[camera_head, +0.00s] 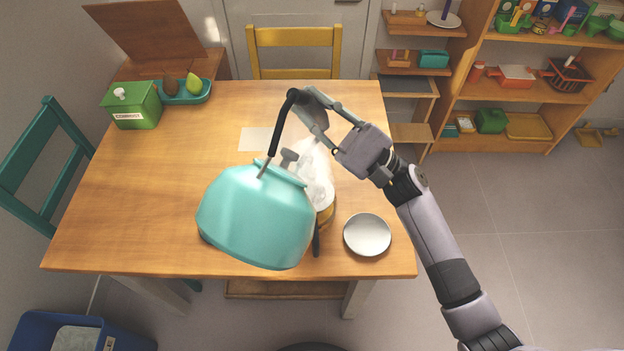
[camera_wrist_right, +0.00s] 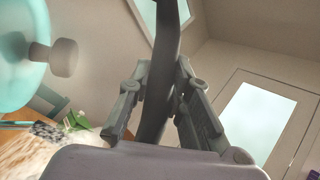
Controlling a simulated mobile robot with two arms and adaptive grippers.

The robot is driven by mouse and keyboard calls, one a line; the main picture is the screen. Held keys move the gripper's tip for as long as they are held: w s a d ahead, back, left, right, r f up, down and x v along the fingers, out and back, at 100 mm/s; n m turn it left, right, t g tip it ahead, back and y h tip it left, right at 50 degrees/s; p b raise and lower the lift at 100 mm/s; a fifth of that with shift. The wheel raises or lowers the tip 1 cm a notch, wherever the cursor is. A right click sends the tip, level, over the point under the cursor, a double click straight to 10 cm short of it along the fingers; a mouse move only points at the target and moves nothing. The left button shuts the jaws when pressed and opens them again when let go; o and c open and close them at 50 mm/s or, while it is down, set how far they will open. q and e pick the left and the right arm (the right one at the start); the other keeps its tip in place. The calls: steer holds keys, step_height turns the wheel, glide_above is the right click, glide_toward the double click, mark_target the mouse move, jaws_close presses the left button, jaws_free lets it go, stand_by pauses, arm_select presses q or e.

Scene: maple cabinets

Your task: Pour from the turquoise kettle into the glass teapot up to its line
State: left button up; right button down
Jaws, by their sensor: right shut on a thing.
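My right gripper (camera_head: 306,103) is shut on the black handle (camera_head: 281,125) of the turquoise kettle (camera_head: 255,220). The kettle is held over the front of the table and looks tilted, its grey lid knob (camera_head: 289,157) toward the upper right. Its spout cannot be made out. The glass teapot (camera_head: 318,180) is behind the kettle's right side, mostly hidden, with amber colour low in it (camera_head: 326,213). Its line cannot be seen. In the right wrist view the fingers (camera_wrist_right: 160,105) close around the handle (camera_wrist_right: 165,55), with the kettle (camera_wrist_right: 20,65) at left. My left gripper is out of view.
A white round dish (camera_head: 367,234) lies right of the teapot. A pale sheet (camera_head: 260,139) lies mid-table. A green box (camera_head: 131,106) and a teal tray (camera_head: 199,95) with fruit stand at the back left. A yellow chair (camera_head: 294,45) is behind. The table's left side is clear.

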mark_target(217, 228)
steer(key=shift+r, duration=0.1)
